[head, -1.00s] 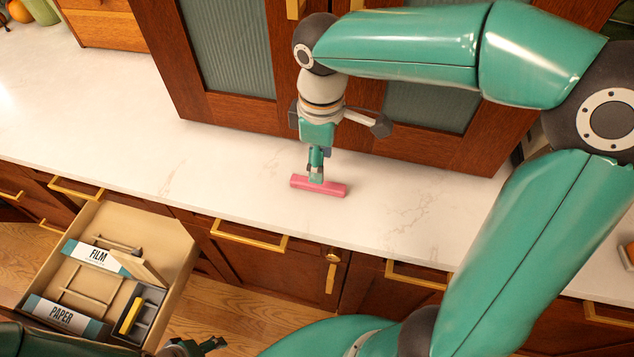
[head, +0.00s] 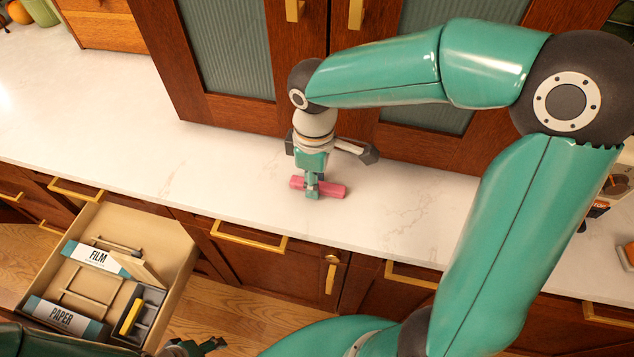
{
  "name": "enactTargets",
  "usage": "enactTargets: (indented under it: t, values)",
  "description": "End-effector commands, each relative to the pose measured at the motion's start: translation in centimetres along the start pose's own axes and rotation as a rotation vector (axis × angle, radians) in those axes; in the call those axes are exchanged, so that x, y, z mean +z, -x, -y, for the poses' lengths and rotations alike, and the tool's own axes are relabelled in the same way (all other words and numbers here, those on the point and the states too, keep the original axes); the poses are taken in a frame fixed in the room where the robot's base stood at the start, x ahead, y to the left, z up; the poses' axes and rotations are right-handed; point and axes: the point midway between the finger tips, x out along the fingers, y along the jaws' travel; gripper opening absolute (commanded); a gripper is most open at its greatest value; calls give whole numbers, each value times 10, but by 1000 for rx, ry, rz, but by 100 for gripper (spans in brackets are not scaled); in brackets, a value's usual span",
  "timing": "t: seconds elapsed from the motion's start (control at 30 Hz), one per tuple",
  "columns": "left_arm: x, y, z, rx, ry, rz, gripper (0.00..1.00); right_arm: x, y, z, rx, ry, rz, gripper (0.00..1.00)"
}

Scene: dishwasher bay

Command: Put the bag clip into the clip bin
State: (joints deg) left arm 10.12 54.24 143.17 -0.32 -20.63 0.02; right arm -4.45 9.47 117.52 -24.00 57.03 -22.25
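The pink bag clip (head: 333,189) lies on the white counter, its long side running left to right. My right gripper (head: 313,189) points down over its middle, with a finger in front of the clip that hides part of it. The far finger is hidden, so I cannot tell whether the grip is closed. A dark grey bin (head: 152,309) with a yellow clip in it sits in the open drawer at lower left; it looks like the clip bin. My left gripper (head: 207,346) shows only partly at the bottom edge, beside the drawer; its opening is unclear.
The open drawer (head: 170,246) also holds a FILM box (head: 97,257), a PAPER box (head: 62,317) and wooden dividers. Tall cabinet doors (head: 230,108) stand close behind the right gripper. The counter (head: 130,150) to the left is clear.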

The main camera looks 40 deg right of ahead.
Motion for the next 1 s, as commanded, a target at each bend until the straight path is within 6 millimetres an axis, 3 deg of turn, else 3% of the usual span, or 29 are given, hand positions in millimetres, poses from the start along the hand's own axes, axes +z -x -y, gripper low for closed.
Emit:
enactTargets:
  t: [0.03,0.13,0.63,0.87,1.0]
  values:
    - [0,0,0,0,0,0,54,0,0,0,0,0,0,17]
    - [0,0,0,0,0,0,54,0,0,0,0,0,0,0]
    - [0,1,0,0,0,0,54,0,8,0,1,0,0,0]
    - [0,2,-1,0,0,0,54,-1,36,0,3,-1,-4,0]
    - [0,4,-1,0,0,0,54,0,64,0,4,0,-5,0]
